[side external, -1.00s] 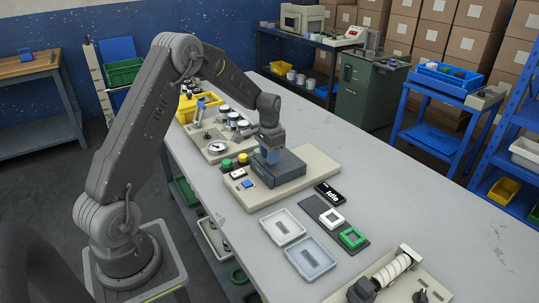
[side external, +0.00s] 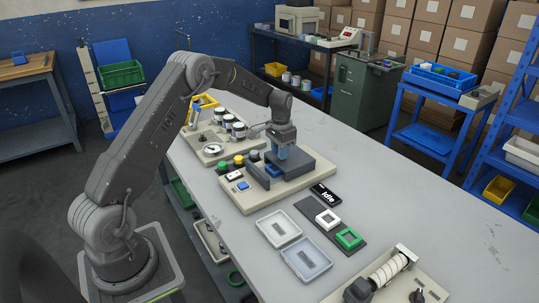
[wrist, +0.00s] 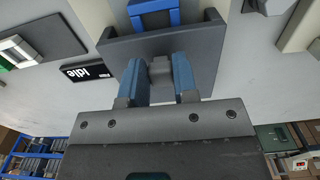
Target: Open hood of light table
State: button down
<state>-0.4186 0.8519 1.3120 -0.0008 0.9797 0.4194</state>
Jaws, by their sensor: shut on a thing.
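The light table has a beige base (side external: 262,203) on the long grey workbench, with a dark grey hood (side external: 312,164) standing on it. The hood is off to the right of a dark grey upright wall (side external: 257,176), and blue shows in the gap between them. My gripper (side external: 283,150) is at the hood, pointing down. In the wrist view, the blue fingers of my gripper (wrist: 160,78) are shut on a small grey knob (wrist: 160,68) on the dark hood panel (wrist: 115,50). A blue frame (wrist: 152,10) shows just past the panel. My gripper hides part of the hood.
A black "Idle" display (side external: 326,194), a white frame (side external: 328,220) and a green frame (side external: 349,238) lie right of the base. Two shallow trays (side external: 278,229) lie in front. Buttons (side external: 238,161) sit left of the hood.

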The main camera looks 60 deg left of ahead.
aim_at(296, 153)
jog(key=shift+w, duration=3.5)
jog(key=c, duration=0.9)
grip_release()
jog(key=shift+r, duration=0.15)
notch_tip(296, 153, up, 14)
jog(key=shift+f, duration=0.2)
